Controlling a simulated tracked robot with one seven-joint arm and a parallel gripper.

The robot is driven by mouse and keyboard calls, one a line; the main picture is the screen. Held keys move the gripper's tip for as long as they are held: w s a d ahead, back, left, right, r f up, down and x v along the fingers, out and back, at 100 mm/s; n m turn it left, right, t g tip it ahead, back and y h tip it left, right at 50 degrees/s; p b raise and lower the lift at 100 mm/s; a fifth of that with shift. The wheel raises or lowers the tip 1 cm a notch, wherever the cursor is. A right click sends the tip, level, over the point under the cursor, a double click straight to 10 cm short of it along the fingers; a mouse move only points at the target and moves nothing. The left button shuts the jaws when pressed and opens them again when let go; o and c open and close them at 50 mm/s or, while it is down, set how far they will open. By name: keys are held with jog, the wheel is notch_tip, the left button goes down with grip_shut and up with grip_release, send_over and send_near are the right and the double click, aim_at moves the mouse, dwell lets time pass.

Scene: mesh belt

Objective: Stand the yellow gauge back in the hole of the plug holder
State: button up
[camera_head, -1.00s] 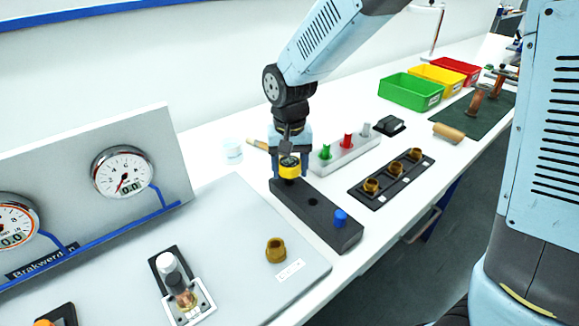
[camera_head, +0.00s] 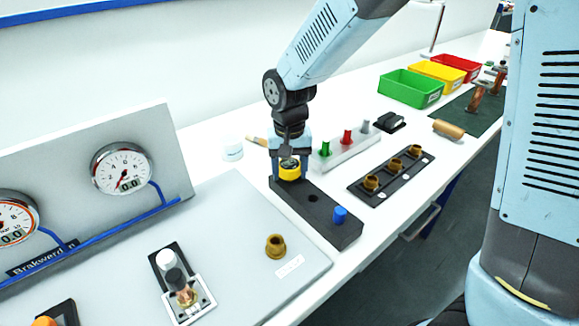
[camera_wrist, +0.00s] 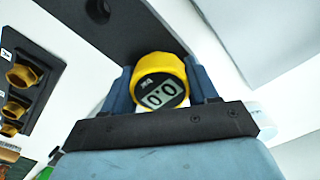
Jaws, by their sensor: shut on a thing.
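The yellow gauge (camera_head: 289,172) is held in my gripper (camera_head: 290,166) over the far end of the black plug holder (camera_head: 327,217). In the wrist view the gauge (camera_wrist: 159,82) sits between the two blue fingers, its grey display reading 0.0 towards the camera. The gauge's lower end is hidden, so I cannot tell how deep it sits in the holder. An empty hole (camera_head: 312,198) shows in the holder's middle, also in the wrist view (camera_wrist: 98,10).
A rack with green, red and grey plugs (camera_head: 347,149) stands just right of the gripper. A black strip with brass fittings (camera_head: 391,176) lies beyond it. The grey panel board (camera_head: 225,220) with a brass fitting (camera_head: 275,246) lies left.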

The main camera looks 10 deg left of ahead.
aim_at(290, 163)
jog(key=shift+f, duration=0.2)
jog(key=o, duration=1.3)
notch_tip(290, 163, up, 14)
jog(key=shift+f, duration=0.15)
jog(key=s+d+r+m+t, duration=0.1)
jog(key=s+d+r, duration=0.1)
jog(key=d, duration=0.6)
jog(key=s+d+r+t, duration=0.1)
jog(key=d+r+t, duration=0.15)
jog(key=d, duration=0.65)
jog(key=s+d+r+m, duration=0.1)
jog(key=s+d+r, duration=0.15)
jog(key=d, duration=0.55)
jog(key=s+d, duration=0.2)
jog(key=s+d+t, duration=0.1)
jog(key=s+d, duration=0.1)
jog(key=d, duration=0.1)
jog(key=s+d+m+t, duration=0.1)
jog(key=d, duration=0.1)
jog(key=shift+s+d+f, duration=0.1)
jog(key=shift+s+d, duration=0.25)
jog(key=shift+s, duration=0.05)
